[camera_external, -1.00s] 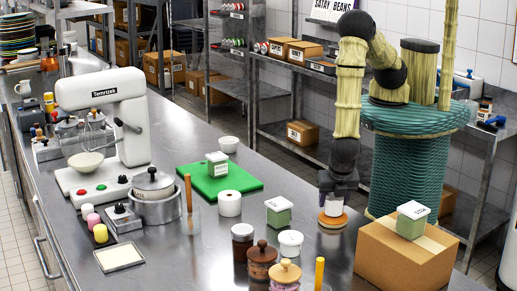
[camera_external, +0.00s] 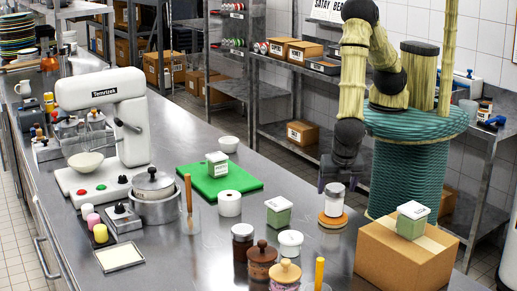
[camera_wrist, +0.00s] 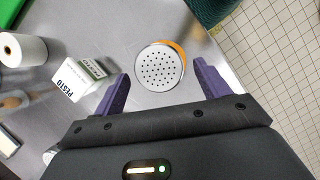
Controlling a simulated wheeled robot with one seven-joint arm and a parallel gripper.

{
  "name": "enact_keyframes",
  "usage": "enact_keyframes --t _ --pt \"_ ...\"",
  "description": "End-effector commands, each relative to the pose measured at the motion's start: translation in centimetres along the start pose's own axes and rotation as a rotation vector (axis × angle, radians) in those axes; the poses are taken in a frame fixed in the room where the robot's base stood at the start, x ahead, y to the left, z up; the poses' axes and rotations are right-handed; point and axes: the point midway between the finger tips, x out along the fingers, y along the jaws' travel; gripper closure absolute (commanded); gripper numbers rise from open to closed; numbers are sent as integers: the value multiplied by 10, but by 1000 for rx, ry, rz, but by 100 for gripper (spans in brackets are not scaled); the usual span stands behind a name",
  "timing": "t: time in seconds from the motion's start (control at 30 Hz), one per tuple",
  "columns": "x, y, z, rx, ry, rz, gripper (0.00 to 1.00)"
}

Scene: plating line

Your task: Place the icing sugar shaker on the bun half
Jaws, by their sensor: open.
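The icing sugar shaker (camera_external: 334,200), pale with a light top, stands upright on the bun half (camera_external: 333,221), a round orange-brown disc on the steel counter. In the wrist view the shaker's perforated lid (camera_wrist: 160,67) faces the camera, and an orange edge of the bun half (camera_wrist: 181,50) shows beyond it. My gripper (camera_external: 330,180) is just above and behind the shaker in the external view. In the wrist view my gripper (camera_wrist: 160,72) has its purple fingers spread, one on each side of the lid, with visible gaps. It is empty.
A green-white pesto box (camera_external: 279,211) and a white-lidded jar (camera_external: 290,243) stand left of the shaker. A cardboard box (camera_external: 405,258) with another small container (camera_external: 412,220) on it is at right. Jars crowd the counter's front; a green board (camera_external: 240,187) lies farther back.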

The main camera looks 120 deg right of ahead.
Motion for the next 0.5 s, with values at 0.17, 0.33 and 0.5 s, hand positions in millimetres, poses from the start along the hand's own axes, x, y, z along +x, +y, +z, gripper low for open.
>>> enact_keyframes --t 0.17,0.33,0.5 --pt "-31 1 -2 1 5 3 25" --pt "-54 1 -1 1 3 1 25" --pt "-62 0 0 0 1 -1 25"
